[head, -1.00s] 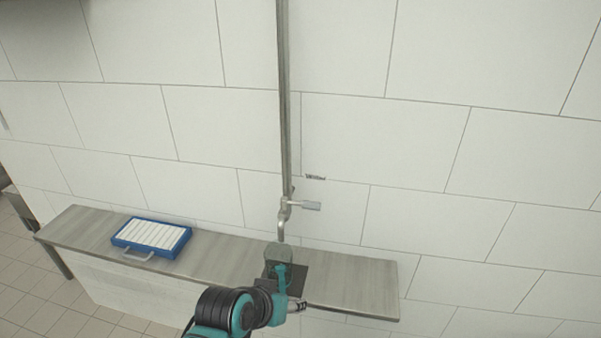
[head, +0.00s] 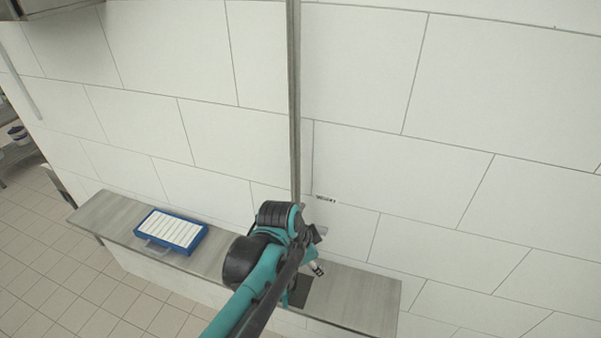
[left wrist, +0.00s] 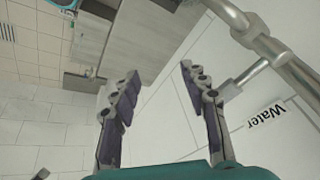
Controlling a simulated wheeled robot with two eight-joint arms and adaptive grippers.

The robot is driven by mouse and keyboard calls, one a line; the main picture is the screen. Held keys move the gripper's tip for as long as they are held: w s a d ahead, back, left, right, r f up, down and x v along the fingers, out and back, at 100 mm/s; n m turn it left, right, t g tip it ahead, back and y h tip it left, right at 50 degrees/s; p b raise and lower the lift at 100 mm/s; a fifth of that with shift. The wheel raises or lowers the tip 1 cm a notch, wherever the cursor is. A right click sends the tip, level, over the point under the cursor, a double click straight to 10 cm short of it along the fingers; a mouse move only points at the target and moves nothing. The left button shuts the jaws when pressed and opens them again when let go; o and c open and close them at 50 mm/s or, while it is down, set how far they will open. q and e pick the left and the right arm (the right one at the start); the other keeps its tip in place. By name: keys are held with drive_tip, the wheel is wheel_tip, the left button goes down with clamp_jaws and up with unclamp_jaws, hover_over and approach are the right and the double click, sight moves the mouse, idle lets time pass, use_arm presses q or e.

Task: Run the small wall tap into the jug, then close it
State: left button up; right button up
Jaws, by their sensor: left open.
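The small wall tap hangs at the lower end of a vertical metal pipe (head: 295,100). In the head view my left arm covers most of it. In the left wrist view its metal pipework fills the upper right, and the short lever (left wrist: 243,78) sticks out towards the right-hand finger. My left gripper (left wrist: 160,74) is open and empty, near the lever; I cannot tell whether it touches. In the head view this gripper (head: 315,237) is in front of the tap. The jug is mostly hidden behind my arm, above the dark mat (head: 322,290). My right gripper is not in view.
A blue case (head: 172,231) with white strips lies on the left part of the narrow wall shelf (head: 362,299). A "Water" label (left wrist: 266,117) is on the tiled wall beside the tap. The shelf's right end is clear.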

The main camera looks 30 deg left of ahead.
use_arm(q)
drive_tip(key=w+a+r+m+g+h+p, duration=0.15)
drive_tip(key=a+r+m+p, duration=0.25)
drive_tip(key=r+p, duration=0.4)
drive_tip(key=w+a+r+m+h+p, duration=0.1)
drive_tip(key=w+a+r+m+p, duration=0.2)
drive_tip(key=a+r+m+p, duration=0.45)
drive_tip(key=w+d+f+n, duration=0.1)
drive_tip(key=d+f, duration=0.1)
drive_tip(key=f, duration=0.2)
drive_tip(key=d+f+p, duration=0.1)
drive_tip(key=d+f, duration=0.1)
drive_tip(key=f, duration=0.2)
drive_tip(key=w+d+f+n+p, duration=0.1)
drive_tip(key=d+f, duration=0.1)
drive_tip(key=f, duration=0.2)
drive_tip(key=shift+w+d+f+n+h, duration=0.25)
drive_tip(key=shift+w+d+n, duration=0.05)
drive_tip(key=shift+w+n, duration=0.05)
clamp_jaws()
